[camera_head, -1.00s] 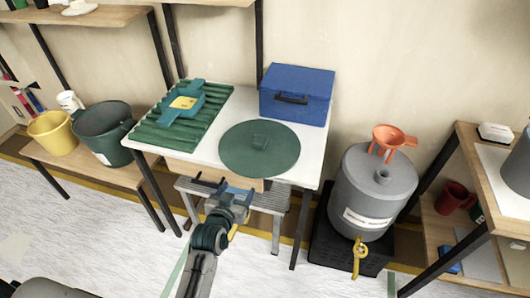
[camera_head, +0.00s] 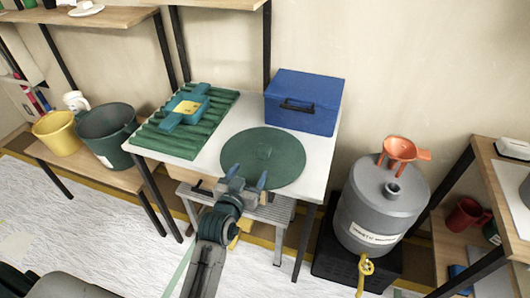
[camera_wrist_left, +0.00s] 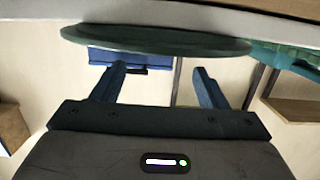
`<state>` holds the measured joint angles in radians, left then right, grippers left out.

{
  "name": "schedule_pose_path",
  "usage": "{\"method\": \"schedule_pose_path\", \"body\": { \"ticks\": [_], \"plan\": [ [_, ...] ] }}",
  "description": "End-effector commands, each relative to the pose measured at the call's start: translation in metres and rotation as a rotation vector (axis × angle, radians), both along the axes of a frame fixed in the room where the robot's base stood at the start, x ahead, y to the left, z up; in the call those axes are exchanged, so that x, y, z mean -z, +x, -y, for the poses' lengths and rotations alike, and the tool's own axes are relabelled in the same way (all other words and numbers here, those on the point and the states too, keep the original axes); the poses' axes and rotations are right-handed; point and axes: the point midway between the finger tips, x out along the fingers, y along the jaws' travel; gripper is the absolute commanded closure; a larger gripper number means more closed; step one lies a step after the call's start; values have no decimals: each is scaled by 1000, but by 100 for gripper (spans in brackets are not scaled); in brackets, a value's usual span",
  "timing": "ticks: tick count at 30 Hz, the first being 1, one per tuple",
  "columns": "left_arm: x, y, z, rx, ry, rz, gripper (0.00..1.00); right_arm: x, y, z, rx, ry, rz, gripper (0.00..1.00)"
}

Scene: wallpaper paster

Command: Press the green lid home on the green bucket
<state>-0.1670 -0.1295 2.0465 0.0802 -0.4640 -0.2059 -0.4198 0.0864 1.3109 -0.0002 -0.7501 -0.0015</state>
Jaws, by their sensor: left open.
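In the left wrist view the lid (camera_wrist_left: 155,40) shows nearly edge-on beyond the two spread fingers (camera_wrist_left: 159,72). My right gripper is not in view.
On the white table (camera_head: 218,157) are a green ribbed board (camera_head: 171,145) with a teal and yellow item, and a blue box (camera_head: 304,101). The yellow bucket (camera_head: 54,133) adjoins the green one. A grey drum (camera_head: 380,210) with an orange funnel (camera_head: 402,150) stands at right.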

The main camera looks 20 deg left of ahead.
Motion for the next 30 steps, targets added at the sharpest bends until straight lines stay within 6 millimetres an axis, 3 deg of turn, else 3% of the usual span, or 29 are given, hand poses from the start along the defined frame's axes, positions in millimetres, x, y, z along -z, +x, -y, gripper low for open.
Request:
{"method": "schedule_pose_path", "body": {
  "ticks": [6,13,21,30],
  "plan": [
    [4,35,1,0,1,0,33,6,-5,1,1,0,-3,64],
    [6,53,3,0,1,0,33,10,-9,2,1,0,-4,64],
    [10,91,7,0,1,0,33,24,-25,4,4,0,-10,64],
    [12,96,7,0,0,0,33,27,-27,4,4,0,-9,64]
  ]
}}
